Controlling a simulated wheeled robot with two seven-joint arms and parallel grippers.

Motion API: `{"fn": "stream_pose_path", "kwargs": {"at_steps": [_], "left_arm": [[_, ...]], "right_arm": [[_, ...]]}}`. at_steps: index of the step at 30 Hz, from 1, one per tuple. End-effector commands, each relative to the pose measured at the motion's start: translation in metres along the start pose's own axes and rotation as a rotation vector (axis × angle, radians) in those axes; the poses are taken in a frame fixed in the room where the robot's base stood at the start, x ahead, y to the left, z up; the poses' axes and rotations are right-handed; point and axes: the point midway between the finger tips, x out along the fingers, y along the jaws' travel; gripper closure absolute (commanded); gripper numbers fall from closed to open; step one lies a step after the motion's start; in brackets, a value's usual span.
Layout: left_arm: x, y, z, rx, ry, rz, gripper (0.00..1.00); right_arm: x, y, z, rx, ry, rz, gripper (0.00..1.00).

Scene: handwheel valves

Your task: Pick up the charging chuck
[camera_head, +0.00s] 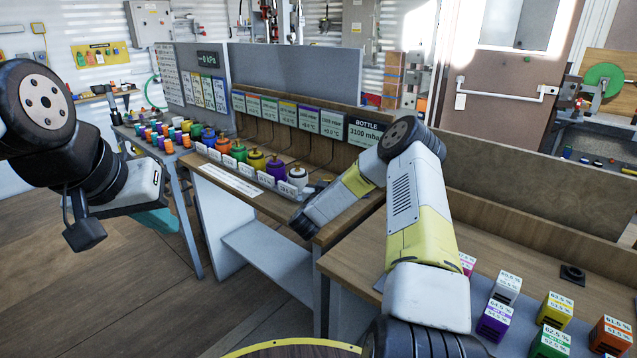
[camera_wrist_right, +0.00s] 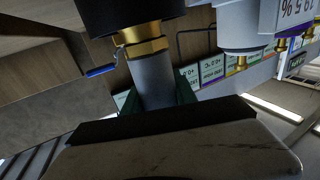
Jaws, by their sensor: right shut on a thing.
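The charging chuck (camera_wrist_right: 153,80) appears to be the grey cylinder with a brass collar in the right wrist view. A blue lever (camera_wrist_right: 101,71) sticks out beside the collar. A black cylinder (camera_wrist_right: 132,14) meets the brass end; whether it is part of the chuck I cannot tell. My right gripper (camera_wrist_right: 158,94) has its dark green fingers shut around the grey cylinder. In the head view my right forearm and wrist hide that gripper and the chuck at the bench's near end. My left gripper (camera_head: 157,221) hangs over the floor at the left, a teal finger showing; its opening is unclear.
Several coloured bottles (camera_head: 256,160) stand in a row on the wooden bench (camera_head: 262,200), below gauge cards and a BOTTLE display (camera_head: 366,132). In the right wrist view a white bottle (camera_wrist_right: 240,25) with brass fitting is close by. Labelled blocks (camera_head: 553,310) stand on the right table.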

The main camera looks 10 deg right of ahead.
Motion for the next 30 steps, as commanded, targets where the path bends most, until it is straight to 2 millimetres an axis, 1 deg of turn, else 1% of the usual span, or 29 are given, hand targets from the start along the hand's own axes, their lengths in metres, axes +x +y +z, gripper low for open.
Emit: {"fn": "stream_pose_path", "kwargs": {"at_steps": [7,10,14,18,21,25,27,30], "left_arm": [[0.000,0.000,0.000,0.000,0.000,0.000,1.00],[0.000,0.000,0.000,0.000,0.000,0.000,1.00],[0.000,0.000,0.000,0.000,0.000,0.000,1.00],[0.000,0.000,0.000,0.000,0.000,0.000,1.00],[0.000,0.000,0.000,0.000,0.000,0.000,1.00],[0.000,0.000,0.000,0.000,0.000,0.000,1.00],[0.000,0.000,0.000,0.000,0.000,0.000,1.00],[0.000,0.000,0.000,0.000,0.000,0.000,1.00]], "right_arm": [[0.000,-0.001,-0.035,-0.001,0.007,-0.001,1.00],[-0.022,0.005,-0.032,-0.003,-0.001,-0.004,1.00],[-0.052,0.014,-0.036,-0.002,0.000,-0.004,1.00],[-0.088,0.024,-0.039,-0.003,0.001,-0.004,1.00],[-0.111,0.031,-0.041,-0.003,0.000,-0.004,1.00],[-0.134,0.038,-0.043,-0.002,0.001,-0.002,1.00],[-0.142,0.040,-0.043,-0.002,0.000,-0.001,1.00],[-0.150,0.043,-0.044,0.000,0.001,-0.001,1.00]]}}
